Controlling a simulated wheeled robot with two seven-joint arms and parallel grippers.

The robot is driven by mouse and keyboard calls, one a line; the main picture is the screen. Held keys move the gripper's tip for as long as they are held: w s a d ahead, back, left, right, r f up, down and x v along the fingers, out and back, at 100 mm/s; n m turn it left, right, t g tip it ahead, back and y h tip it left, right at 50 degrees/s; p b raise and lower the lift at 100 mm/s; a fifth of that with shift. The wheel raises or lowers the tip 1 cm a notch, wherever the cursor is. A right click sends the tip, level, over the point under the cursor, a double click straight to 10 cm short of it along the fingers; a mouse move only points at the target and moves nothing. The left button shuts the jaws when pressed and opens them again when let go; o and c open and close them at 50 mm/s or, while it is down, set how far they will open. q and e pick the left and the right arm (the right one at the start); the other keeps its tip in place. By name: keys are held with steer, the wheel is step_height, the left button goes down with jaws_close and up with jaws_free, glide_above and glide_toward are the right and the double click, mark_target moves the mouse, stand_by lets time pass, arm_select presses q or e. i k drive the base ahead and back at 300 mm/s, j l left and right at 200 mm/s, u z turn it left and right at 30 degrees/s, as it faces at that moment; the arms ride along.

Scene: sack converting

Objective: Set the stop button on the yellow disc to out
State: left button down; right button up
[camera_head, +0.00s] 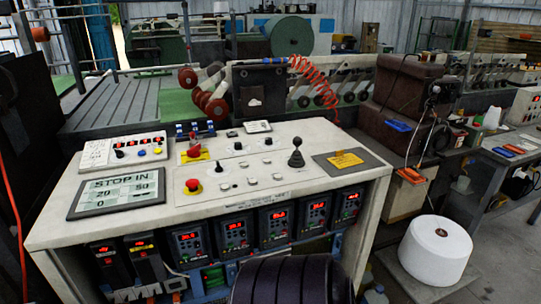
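The stop button (193,184) is a red mushroom knob on a yellow disc, on the left half of the pale control desk (240,204). It is too small here to tell from the knob itself whether it is in or out. Neither of my grippers is in view, and nothing touches the button.
A red handle on a yellow base (194,151) stands behind the button. A black lever (219,167) is close to its right, and a black ball-topped joystick (296,153) is farther right. A small switch box (125,150) sits behind the display. Space above the desk is clear.

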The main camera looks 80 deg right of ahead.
mark_target(192, 184)
steer(key=z, duration=2.4)
